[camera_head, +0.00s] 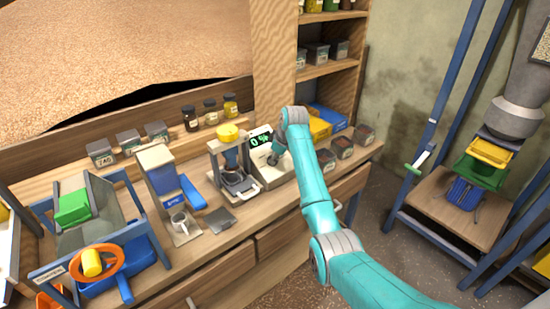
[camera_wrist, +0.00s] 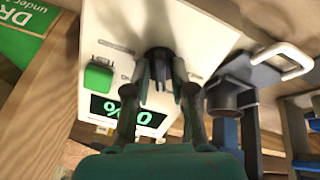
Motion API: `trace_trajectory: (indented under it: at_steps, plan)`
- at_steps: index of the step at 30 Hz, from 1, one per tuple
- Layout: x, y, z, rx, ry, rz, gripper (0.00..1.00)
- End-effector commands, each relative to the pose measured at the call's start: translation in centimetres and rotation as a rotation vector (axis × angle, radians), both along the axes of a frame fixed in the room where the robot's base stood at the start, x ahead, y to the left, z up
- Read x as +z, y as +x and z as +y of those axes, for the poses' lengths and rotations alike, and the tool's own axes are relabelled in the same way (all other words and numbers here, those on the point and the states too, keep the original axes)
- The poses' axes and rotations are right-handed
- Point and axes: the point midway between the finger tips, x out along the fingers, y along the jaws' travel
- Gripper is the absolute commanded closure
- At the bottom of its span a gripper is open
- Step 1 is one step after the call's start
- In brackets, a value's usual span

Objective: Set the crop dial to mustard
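The moisture meter (camera_head: 262,141) is a pale box on the bench with a dark display (camera_head: 260,139) reading 0 %. In the wrist view its white panel (camera_wrist: 205,40) is upside down, with a green button (camera_wrist: 98,78) at left and the display (camera_wrist: 128,114) below it. The black crop dial (camera_wrist: 158,56) is at the panel's middle. My gripper (camera_wrist: 161,72) has its two fingertips on either side of the dial, at the panel. Whether they press on it is unclear. Crop labels around the dial are too small to read. In the head view my gripper (camera_head: 277,158) hides the dial.
A yellow-topped device (camera_head: 228,133) stands close left of the meter. Bins (camera_head: 344,148) of dark grain stand to its right. Jars (camera_head: 210,111) line the ledge behind. A blue-handled press (camera_head: 160,172) and a green-block machine (camera_head: 72,207) stand farther left.

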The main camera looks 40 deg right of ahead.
Motion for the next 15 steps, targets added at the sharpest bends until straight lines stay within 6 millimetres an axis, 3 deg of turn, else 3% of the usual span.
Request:
trace_trajectory:
  at_steps: [2, 15]
  plan:
    - [0.01, 0.00, -0.01, 0.000, 0.000, 0.000, 1.00]
    - [0.00, -0.02, -0.02, -0.039, 0.019, 0.000, 1.00]
